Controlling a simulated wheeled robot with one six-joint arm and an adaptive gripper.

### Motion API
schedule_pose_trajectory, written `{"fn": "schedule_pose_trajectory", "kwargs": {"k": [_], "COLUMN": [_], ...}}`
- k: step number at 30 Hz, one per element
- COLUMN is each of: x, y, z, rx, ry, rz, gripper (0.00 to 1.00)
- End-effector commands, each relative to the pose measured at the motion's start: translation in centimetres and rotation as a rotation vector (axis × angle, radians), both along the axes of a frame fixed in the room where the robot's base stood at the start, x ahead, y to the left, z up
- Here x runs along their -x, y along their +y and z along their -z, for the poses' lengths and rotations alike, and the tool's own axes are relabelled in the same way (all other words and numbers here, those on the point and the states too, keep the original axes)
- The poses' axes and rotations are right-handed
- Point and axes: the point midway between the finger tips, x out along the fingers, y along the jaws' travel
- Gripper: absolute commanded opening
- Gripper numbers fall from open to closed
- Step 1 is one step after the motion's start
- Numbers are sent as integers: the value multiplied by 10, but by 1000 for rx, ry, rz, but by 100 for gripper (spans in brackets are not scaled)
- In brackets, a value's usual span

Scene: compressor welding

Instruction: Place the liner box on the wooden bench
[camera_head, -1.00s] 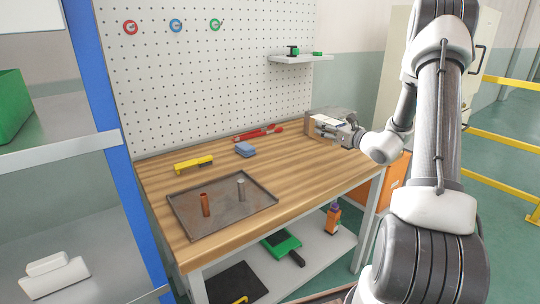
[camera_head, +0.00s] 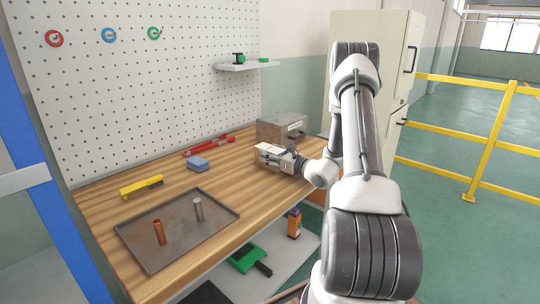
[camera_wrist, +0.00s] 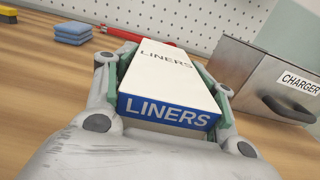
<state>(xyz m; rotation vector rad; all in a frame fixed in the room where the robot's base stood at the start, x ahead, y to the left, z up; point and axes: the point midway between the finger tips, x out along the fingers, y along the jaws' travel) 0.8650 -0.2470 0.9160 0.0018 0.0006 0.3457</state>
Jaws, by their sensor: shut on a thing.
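The liner box (camera_wrist: 165,82) is white with a blue end marked LINERS. My gripper (camera_wrist: 163,85) is shut on it, with a finger along each long side. In the head view my gripper (camera_head: 272,155) holds the liner box (camera_head: 267,149) over the right part of the wooden bench (camera_head: 218,209). The bench's wood top (camera_wrist: 45,95) shows around the box in the wrist view. I cannot tell whether the box's underside touches the bench.
A metal charger box (camera_head: 283,128) stands close behind and right of my gripper. Blue cloths (camera_head: 198,164), a red tool (camera_head: 208,144), a yellow brush (camera_head: 141,186) and a metal tray (camera_head: 178,237) with two cylinders lie leftward. Bare wood lies between tray and gripper.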

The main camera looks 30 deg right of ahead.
Motion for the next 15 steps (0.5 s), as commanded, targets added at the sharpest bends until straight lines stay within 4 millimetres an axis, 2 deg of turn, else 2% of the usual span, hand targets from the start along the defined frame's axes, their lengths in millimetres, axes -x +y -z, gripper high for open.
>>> {"fn": "schedule_pose_trajectory", "kwargs": {"k": [9,10,13,15], "x": [0,0,0,0], "y": [0,0,0,0], "z": [2,2,2,1], "rx": [0,1,1,1], "ry": [-2,-1,-1,-1], "rz": [0,0,0,0], "gripper": [24,59,78,79]}}
